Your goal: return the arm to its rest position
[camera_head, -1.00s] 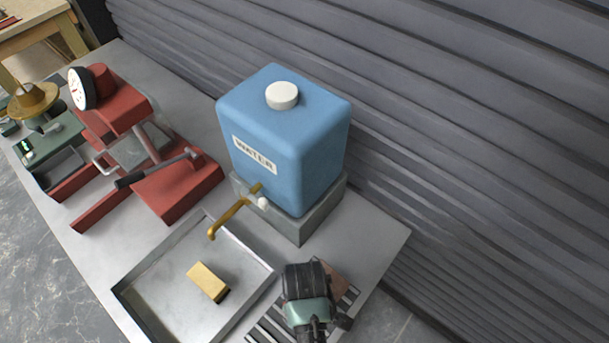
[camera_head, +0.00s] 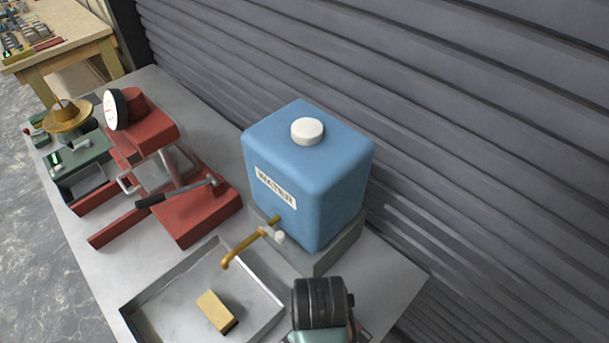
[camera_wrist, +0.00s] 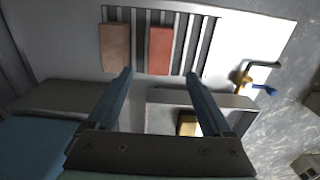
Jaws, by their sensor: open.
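My gripper (camera_wrist: 158,77) shows in the wrist view with its two blue-grey fingers spread apart and nothing between them. It hangs over the bench, near a slotted rack (camera_wrist: 138,48) that bears a brownish brick (camera_wrist: 115,47) and a red brick (camera_wrist: 160,50). The gripper's fingers do not show in that view.
A blue water tank (camera_head: 308,165) with a brass tap (camera_head: 240,250) stands behind the tray. A yellow block (camera_head: 217,312) lies in the tray. A red press with a dial (camera_head: 150,130) stands left. A ribbed wall (camera_head: 470,120) closes the back. A brass valve (camera_wrist: 243,82) sits right in the wrist view.

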